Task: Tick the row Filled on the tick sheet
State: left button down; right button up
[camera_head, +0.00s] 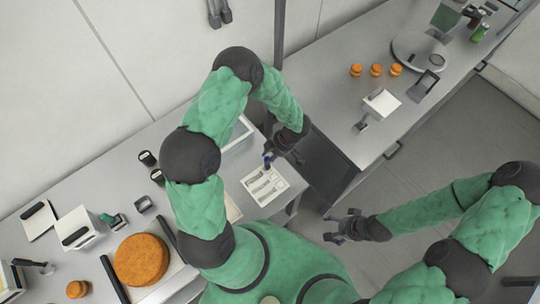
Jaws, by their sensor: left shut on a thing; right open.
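A white panel with several grey marks (256,191) lies near the right end of the left counter. It may be the tick sheet, but its rows are too small to read. My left gripper (272,156) is just above the panel's far edge, shut on a small blue thing, perhaps a pen. The fingers partly hide this thing, and I cannot tell whether it touches the panel. My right gripper (343,227) is open and empty, over the floor to the right of the counter.
A large orange round (141,259) sits on the left counter, with dark-lidded jars (147,158) behind it. A pale bin (238,136) stands behind my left arm. Orange jars (376,70) and a white block (381,103) stand on the right counter. Floor between is clear.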

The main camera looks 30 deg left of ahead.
pick_arm(q)
jog(key=shift+s+f, duration=0.1)
notch_tip(320, 180, up, 7)
jog(key=p, duration=0.8)
dwell(0.4)
